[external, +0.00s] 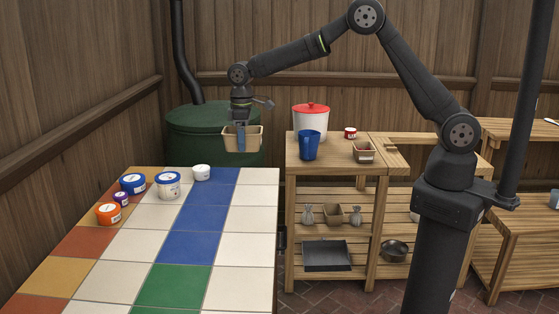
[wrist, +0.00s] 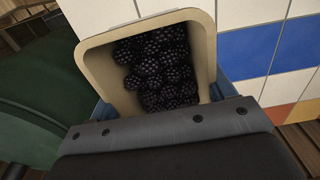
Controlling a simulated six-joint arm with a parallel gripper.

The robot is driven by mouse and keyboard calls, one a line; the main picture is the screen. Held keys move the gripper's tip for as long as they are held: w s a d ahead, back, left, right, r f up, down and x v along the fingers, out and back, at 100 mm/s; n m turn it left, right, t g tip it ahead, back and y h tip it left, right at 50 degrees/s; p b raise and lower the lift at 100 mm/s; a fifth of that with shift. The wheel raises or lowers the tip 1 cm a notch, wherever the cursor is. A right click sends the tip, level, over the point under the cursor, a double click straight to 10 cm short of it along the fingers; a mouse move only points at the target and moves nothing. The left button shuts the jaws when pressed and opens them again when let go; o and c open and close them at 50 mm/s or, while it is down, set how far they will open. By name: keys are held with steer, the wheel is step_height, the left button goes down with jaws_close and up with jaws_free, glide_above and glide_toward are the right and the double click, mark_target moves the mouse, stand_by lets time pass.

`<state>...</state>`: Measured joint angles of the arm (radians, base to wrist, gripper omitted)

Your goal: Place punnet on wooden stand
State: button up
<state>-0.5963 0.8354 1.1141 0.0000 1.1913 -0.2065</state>
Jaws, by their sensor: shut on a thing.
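The punnet (external: 252,141) is a tan open box, held in the air past the far right corner of the tiled table. In the wrist view the punnet (wrist: 93,62) is full of blackberries (wrist: 155,65). My gripper (external: 241,137) is shut on the punnet, with a blue finger against its near side. The wooden stand (external: 345,150) is right of the tiled table. On its top are a red-lidded white container (external: 311,122), a blue jug (external: 309,148), a small red tin (external: 350,133) and another small box (external: 363,152).
The tiled table (external: 180,245) holds several tubs at its far left, including an orange one (external: 108,214) and a white one (external: 201,173). A green barrel (external: 190,130) stands behind the punnet. Lower shelves hold a tray (external: 326,255) and pot (external: 395,251).

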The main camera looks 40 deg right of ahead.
step_height(320, 180, up, 2)
steer(key=w+d+m, duration=0.3)
steer(key=w+d, duration=0.1)
steer(key=d, duration=0.8)
steer(key=w+d+m, duration=0.3)
steer(key=w+d, duration=0.2)
steer(key=d, duration=0.6)
steer(key=w+d+m, duration=0.3)
steer(key=w+d, duration=0.1)
steer(key=d, duration=0.8)
steer(key=s+d+m, duration=0.3)
steer(key=d, duration=1)
steer(key=s+d+m, duration=0.3)
steer(key=d+m, duration=0.1)
steer(key=d, duration=0.8)
steer(key=s+d+m, duration=0.2)
steer(key=d+m, duration=0.1)
steer(key=d, duration=1)
step_height(320, 180, down, 22)
steer(key=shift+s+a+f, duration=0.1)
steer(key=o, duration=1.1)
steer(key=shift+f, duration=0.1)
steer(key=shift+c, duration=0.2)
